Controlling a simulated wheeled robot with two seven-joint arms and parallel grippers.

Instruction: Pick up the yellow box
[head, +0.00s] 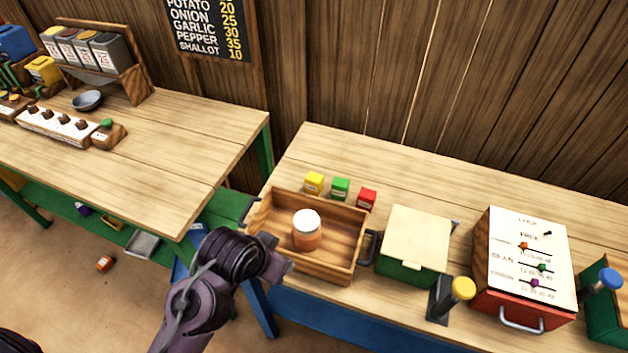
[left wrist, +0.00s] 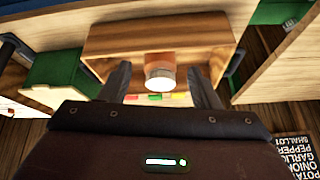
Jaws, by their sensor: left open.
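The small yellow box (head: 314,183) stands on the right table just behind the wooden tray (head: 262,226), at the left end of a row with a green box (head: 340,189) and a red box (head: 367,199). My left gripper (head: 284,266) is at the front left edge of the tray, apart from the yellow box, with the tray between them. In the left wrist view its two fingers (left wrist: 158,70) are spread and empty. Small coloured patches show low between the fingers there, largely hidden by the gripper body. My right gripper is not in view.
A jar with a white lid (head: 307,222) stands in the tray. A green box with a pale lid (head: 414,235), a yellow-topped post (head: 463,289) and a red case with a white panel (head: 525,255) are to the right. The table behind the row is clear.

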